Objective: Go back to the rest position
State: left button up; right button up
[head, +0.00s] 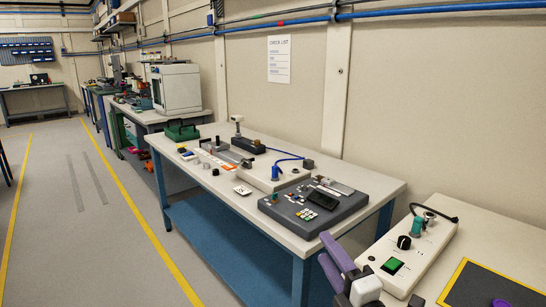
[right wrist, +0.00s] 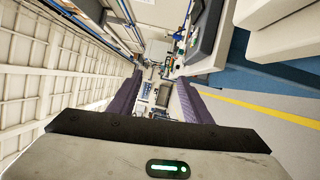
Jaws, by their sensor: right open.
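My right gripper (head: 324,248) shows at the bottom of the head view, right of the middle, with purple fingers. It is in front of the near right bench and beside the right end of the long bench. In the right wrist view my right gripper (right wrist: 159,88) is open, its two purple fingers apart with nothing between them. My left gripper is in neither view.
The long bench (head: 371,184) holds a dark grey panel (head: 318,212), a pale device and a green case (head: 181,131). The near right bench (head: 470,255) carries a white control box (head: 408,259) with a green button. The floor aisle (head: 85,220) at the left is clear.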

jog(key=s+d+f+m+g+h, duration=0.3)
jog(key=s+d+f+m+g, duration=0.15)
jog(key=s+f+m, duration=0.35)
jog(key=s+d+f+m+g+h, duration=0.3)
jog(key=s+d+f+m+h, duration=0.15)
jog(key=s+f+m, duration=0.35)
jog(key=s+d+f+m+g+y, duration=0.15)
jog(key=s+g, duration=0.25)
jog(key=s, duration=0.7)
jog(key=s+a+f+m+g, duration=0.1)
jog(key=s+f+m+g, duration=0.2)
jog(key=s, duration=0.7)
jog(key=w+a+f+t+y, duration=0.1)
jog(key=w+a+f+t, duration=0.1)
jog(key=f, duration=0.3)
jog(key=w+a+f+t+y, duration=0.1)
jog(key=w+a+f+t, duration=0.2)
jog(key=a+f, duration=0.1)
jog(key=shift+f+y, duration=0.4)
jog(key=shift+f, duration=0.4)
